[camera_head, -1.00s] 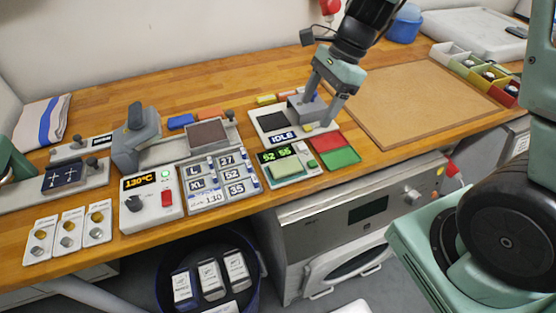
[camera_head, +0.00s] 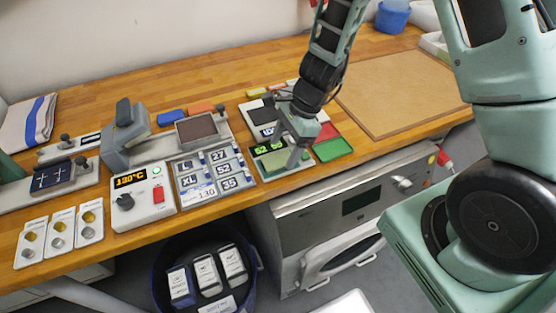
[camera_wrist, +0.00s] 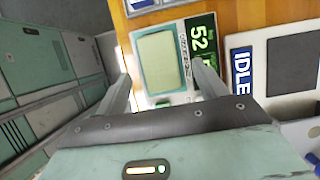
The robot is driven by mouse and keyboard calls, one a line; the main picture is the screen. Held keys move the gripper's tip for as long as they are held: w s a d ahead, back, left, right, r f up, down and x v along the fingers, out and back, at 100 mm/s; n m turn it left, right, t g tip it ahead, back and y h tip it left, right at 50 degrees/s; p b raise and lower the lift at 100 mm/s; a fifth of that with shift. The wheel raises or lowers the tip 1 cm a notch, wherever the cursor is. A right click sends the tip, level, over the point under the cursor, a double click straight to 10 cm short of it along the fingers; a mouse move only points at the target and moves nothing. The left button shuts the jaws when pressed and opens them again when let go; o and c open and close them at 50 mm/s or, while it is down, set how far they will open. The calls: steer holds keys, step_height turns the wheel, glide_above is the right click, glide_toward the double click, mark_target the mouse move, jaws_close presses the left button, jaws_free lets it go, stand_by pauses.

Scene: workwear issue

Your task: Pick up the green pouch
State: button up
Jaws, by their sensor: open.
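The green pouch (camera_head: 272,163) is a pale green, flat, rounded rectangle. It lies on a small scale (camera_head: 262,176) with a lit green display, near the front edge of the bench. In the wrist view the pouch (camera_wrist: 163,60) shows between and beyond my two fingers. My gripper (camera_head: 288,150) is open and empty, pointing down above the scale. It also shows in the wrist view (camera_wrist: 163,82), with one finger to each side of the pouch. In the head view my gripper hides part of the pouch. I cannot tell whether the fingers touch it.
The device with the IDLE sign (camera_wrist: 285,65) stands close beside the scale. Red and green pads (camera_head: 333,149) lie to its right. A size-label panel (camera_head: 208,174) stands to the left. A brown board (camera_head: 400,92) farther right is bare. A bin (camera_head: 160,258) stands below.

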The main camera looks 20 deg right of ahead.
mark_target(278, 161)
steer(key=x, duration=0.2)
steer(key=shift+a+f, duration=0.1)
steer(key=shift+f, duration=0.15)
steer(key=c, duration=1.1)
steer(key=shift+r, duration=0.1)
steer(key=shift+c, duration=0.2)
